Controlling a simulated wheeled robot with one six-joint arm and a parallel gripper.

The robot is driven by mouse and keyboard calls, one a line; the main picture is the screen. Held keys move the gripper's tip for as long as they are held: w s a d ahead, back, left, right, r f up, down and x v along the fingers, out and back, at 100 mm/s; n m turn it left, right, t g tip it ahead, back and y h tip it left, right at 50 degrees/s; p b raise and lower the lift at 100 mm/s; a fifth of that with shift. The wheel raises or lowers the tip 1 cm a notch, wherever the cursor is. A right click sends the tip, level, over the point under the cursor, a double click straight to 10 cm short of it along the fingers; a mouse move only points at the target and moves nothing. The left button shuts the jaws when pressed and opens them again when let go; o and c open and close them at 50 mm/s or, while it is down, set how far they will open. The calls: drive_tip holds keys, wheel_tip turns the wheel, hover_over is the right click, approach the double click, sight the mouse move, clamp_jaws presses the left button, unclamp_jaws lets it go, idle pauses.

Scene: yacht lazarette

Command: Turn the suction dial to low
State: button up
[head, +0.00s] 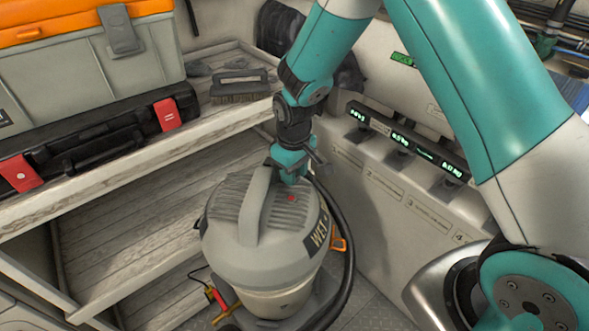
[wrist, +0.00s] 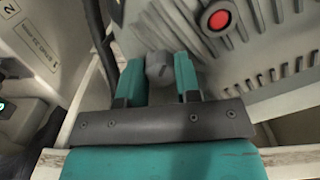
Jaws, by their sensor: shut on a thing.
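The wet vacuum (head: 255,235) stands on the floor, with a grey ribbed lid and a handle on top. In the wrist view the suction dial (wrist: 158,66) is a small grey knob on the lid (wrist: 260,70), with a mark on its face. My gripper (wrist: 160,78) has its two teal fingers closed on either side of the dial. In the head view my gripper (head: 290,172) reaches down to the back of the lid, and the dial is hidden there. A red button (wrist: 219,20) sits beside the dial; I cannot read any dial labels.
A black hose (head: 345,235) curves down the vacuum's right side. Wooden shelves (head: 150,215) stand at left, holding a toolbox (head: 85,60), a black case (head: 95,135) and a brush (head: 240,86). A wall panel with green displays (head: 405,140) is at right.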

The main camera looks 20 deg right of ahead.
drive_tip(key=shift+r+m, duration=0.1)
drive_tip(key=shift+m, duration=0.5)
drive_tip(key=o, duration=0.9)
